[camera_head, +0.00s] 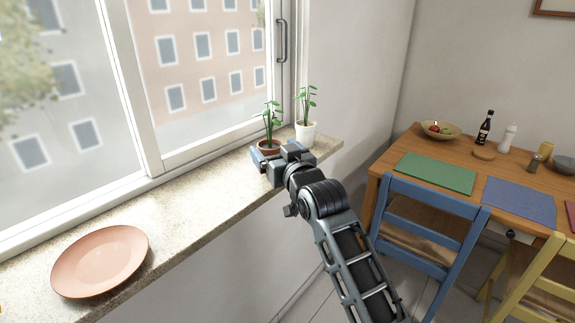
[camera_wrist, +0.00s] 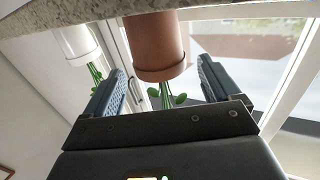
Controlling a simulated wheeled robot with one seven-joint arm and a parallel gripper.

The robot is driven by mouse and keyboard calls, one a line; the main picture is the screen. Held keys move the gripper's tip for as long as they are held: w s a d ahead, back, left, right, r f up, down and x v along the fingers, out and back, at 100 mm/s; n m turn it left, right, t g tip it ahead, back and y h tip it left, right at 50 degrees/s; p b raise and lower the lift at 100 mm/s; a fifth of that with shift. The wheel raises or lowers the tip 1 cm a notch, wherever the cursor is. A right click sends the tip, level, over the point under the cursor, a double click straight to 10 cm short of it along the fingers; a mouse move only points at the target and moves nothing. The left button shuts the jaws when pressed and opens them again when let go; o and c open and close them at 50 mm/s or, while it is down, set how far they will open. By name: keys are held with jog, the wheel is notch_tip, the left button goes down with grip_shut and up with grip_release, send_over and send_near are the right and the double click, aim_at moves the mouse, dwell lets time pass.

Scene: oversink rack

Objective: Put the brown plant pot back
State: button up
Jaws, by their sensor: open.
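The brown plant pot (camera_head: 269,147) with a green plant stands upright on the stone window sill (camera_head: 205,195), near its far end. My gripper (camera_head: 277,154) is open and close to the pot, on its near side. In the wrist view the picture is upside down, and the brown pot (camera_wrist: 158,45) shows in line with the gap between the two open fingers (camera_wrist: 160,78). I see no finger closed on it, and I cannot tell whether its wall is fully between them.
A white plant pot (camera_head: 306,132) stands just right of the brown one. A pink plate (camera_head: 100,261) lies on the near sill. The window (camera_head: 150,90) rises behind. A blue chair (camera_head: 430,225) and a wooden table (camera_head: 390,185) are at the right.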

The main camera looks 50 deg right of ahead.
jog(key=v, duration=0.8)
jog(key=shift+s+b, duration=0.2)
jog(key=shift+b, duration=0.25)
jog(key=s+a+f+n+y, duration=0.2)
jog(key=s+a+f, duration=0.4)
jog(key=s+a, duration=0.15)
jog(key=s+a+f+n+y, duration=0.1)
jog(key=s+a+f+y, duration=0.1)
jog(key=s+a+f, duration=0.55)
jog(key=s+a+r+n+y, duration=0.1)
jog(key=s+a+r, duration=0.1)
jog(key=s, duration=0.8)
jog(key=s+a+r+g+y, duration=0.1)
jog(key=s+a+y, duration=0.1)
jog(key=s, duration=0.8)
jog(key=shift+s+a+r+n+g, duration=0.3)
jog(key=shift+a+r+n, duration=0.1)
jog(key=shift+a, duration=0.5)
